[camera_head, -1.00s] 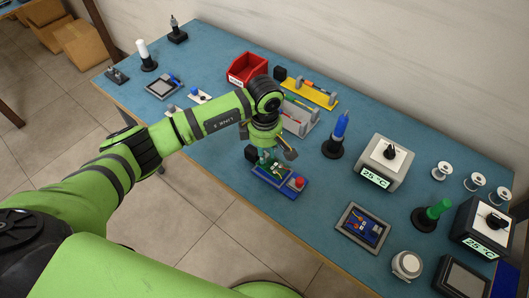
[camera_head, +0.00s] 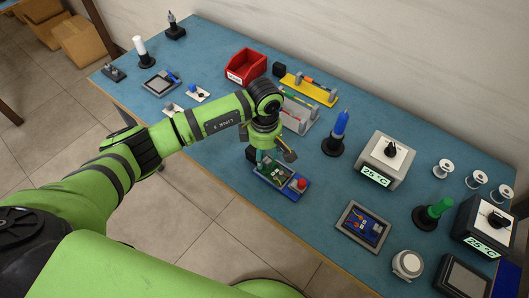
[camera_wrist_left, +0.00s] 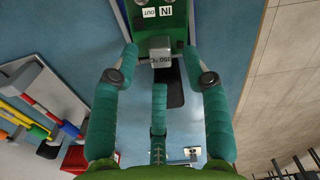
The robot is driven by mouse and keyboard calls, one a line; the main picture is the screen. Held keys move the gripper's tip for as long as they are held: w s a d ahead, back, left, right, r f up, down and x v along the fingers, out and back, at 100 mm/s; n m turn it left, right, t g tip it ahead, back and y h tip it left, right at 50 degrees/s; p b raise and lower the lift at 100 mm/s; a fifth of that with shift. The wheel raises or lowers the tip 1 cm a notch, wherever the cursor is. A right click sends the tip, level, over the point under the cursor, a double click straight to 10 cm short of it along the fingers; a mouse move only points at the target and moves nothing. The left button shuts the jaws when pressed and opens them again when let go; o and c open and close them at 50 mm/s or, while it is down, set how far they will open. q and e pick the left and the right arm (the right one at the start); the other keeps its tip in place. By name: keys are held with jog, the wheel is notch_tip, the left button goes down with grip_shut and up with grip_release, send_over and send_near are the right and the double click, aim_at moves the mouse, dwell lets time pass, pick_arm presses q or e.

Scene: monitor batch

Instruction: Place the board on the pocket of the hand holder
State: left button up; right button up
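A green board (camera_head: 273,174) with small parts and white "IN" and "OUT" labels is over the left part of a blue base with a red button (camera_head: 301,184). I take this base for the hand holder. My right gripper is out of view.
A grey rack (camera_head: 297,118) and a yellow rack (camera_head: 308,90) stand behind the gripper, with a red bin (camera_head: 246,66). A blue tool stand (camera_head: 338,135) and a grey tray (camera_head: 362,228) are to the right. Bare blue table lies between the base and the tray.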

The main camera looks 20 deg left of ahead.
pick_arm(q)
jog(key=shift+w+r+p, duration=0.1)
jog(key=shift+r+p, duration=0.65)
jog(key=shift+w+a+r, duration=0.1)
jog(key=shift+r, duration=0.25)
notch_tip(320, 180, up, 11)
jog(key=b, duration=0.3)
